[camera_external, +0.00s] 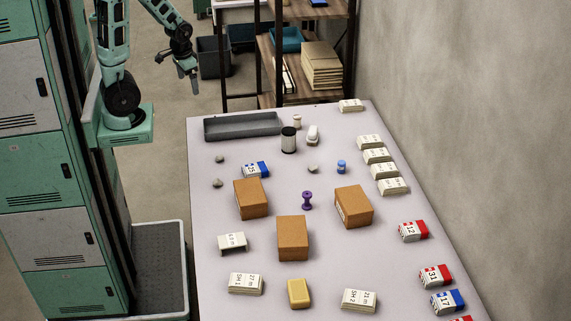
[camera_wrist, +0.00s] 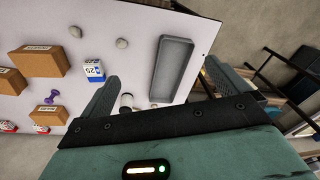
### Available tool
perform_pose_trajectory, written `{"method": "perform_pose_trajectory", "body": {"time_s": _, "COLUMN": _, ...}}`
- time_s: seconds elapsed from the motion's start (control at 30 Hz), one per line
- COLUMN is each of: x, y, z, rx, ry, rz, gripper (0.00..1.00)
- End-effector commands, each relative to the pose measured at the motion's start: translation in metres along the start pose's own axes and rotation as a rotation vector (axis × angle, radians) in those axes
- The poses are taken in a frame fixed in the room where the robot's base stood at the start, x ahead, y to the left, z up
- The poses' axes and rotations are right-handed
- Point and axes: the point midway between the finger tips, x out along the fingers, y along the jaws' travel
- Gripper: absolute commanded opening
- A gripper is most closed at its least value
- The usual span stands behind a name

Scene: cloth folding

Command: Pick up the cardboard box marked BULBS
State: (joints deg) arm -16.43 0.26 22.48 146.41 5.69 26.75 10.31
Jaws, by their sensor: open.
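Three brown cardboard boxes stand on the table: one at left (camera_external: 251,199), one at the front middle (camera_external: 292,240) and one at right (camera_external: 354,207). In the wrist view they show as the upper box (camera_wrist: 38,62), the left-edge box (camera_wrist: 12,87) and the lower box (camera_wrist: 49,115). Pale labels show on their sides, but the lettering is too small to read, so I cannot tell which is marked BULBS. My gripper (camera_external: 188,68) is open and empty, beyond the table's far left corner and well away from all three boxes. Its fingers also show in the wrist view (camera_wrist: 160,85).
A grey tray (camera_external: 242,126) lies at the table's far left edge, with a dark can (camera_external: 289,140) beside it. White packets line the right edge.

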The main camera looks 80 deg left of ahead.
Motion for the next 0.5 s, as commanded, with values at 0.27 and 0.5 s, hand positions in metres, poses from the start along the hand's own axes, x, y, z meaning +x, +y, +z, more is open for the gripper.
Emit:
{"method": "perform_pose_trajectory", "body": {"time_s": 0.27, "x": -0.028, "y": -0.018, "z": 0.038, "rx": -0.256, "ry": -0.082, "rz": 0.018, "gripper": 1.0}}
{"method": "perform_pose_trajectory", "body": {"time_s": 0.5, "x": -0.027, "y": -0.018, "z": 0.038, "rx": -0.258, "ry": -0.084, "rz": 0.018, "gripper": 1.0}}
